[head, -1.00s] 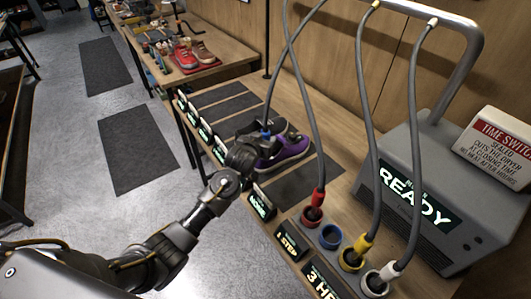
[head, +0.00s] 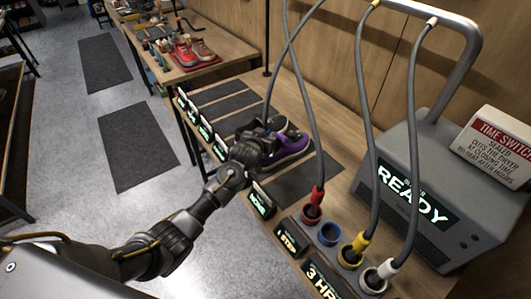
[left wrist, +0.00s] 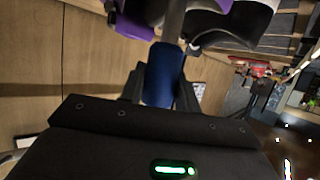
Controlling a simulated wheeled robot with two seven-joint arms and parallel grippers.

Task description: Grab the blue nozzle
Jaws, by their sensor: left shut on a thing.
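The blue nozzle (left wrist: 164,76) is between the fingers of my left gripper (left wrist: 160,92) in the left wrist view, and the fingers are shut on it. A grey hose runs up from it. In the head view my left gripper (head: 252,145) is at the purple sneaker (head: 290,150), which stands on the bench, and the nozzle is mostly hidden there. Purple and black shoe parts (left wrist: 135,22) show close beyond the nozzle in the wrist view. I cannot tell whether the nozzle touches the shoe. My right gripper is not in view.
Red (head: 314,203), yellow (head: 355,250) and white (head: 384,274) nozzles sit in holders, beside an empty blue-rimmed holder (head: 329,235). A grey dryer (head: 420,190) reading READY stands at right. Dark mats (head: 300,182) lie along the bench.

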